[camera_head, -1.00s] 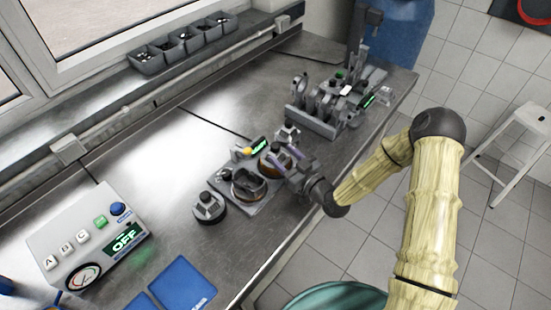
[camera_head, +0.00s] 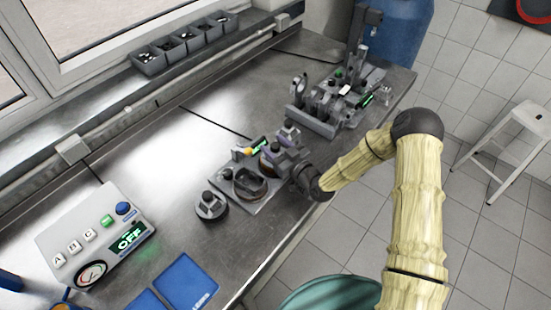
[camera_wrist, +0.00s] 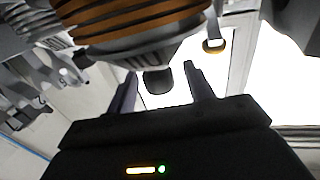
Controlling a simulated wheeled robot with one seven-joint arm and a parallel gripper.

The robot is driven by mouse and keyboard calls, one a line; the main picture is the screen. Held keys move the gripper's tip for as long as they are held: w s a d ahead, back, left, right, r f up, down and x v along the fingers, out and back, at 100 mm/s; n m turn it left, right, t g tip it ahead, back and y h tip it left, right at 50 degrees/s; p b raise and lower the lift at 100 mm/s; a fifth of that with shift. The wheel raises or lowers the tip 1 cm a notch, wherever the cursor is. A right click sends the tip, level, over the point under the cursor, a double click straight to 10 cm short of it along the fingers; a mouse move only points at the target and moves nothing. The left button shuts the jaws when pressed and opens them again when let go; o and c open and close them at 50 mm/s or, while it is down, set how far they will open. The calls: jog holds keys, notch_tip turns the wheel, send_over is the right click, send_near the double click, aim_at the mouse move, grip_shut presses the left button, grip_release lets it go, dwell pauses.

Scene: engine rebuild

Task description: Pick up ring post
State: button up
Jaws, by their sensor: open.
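My gripper (camera_head: 279,144) is open over the far right end of a grey fixture plate (camera_head: 268,202) on the steel bench. A brown-banded round part (camera_head: 266,166) sits there, partly hidden by my gripper. In the wrist view, a large grey part with copper-coloured bands (camera_wrist: 135,22) fills the top. A dark rounded knob (camera_wrist: 157,82) shows between my two fingertips (camera_wrist: 160,82), with space on both sides. I cannot tell for sure which of these is the ring post.
A dark-ringed bore (camera_head: 250,183) and a small knobbed part (camera_head: 210,206) are nearby. A control box (camera_head: 95,238) reading OFF and blue mats (camera_head: 187,283) lie at the near left.

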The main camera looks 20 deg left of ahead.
grip_shut()
jog(key=shift+r, duration=0.2)
notch_tip(320, 180, up, 10)
jog(key=b, duration=0.2)
jog(key=shift+f+b, duration=0.15)
jog(key=shift+b, duration=0.2)
dwell(0.6)
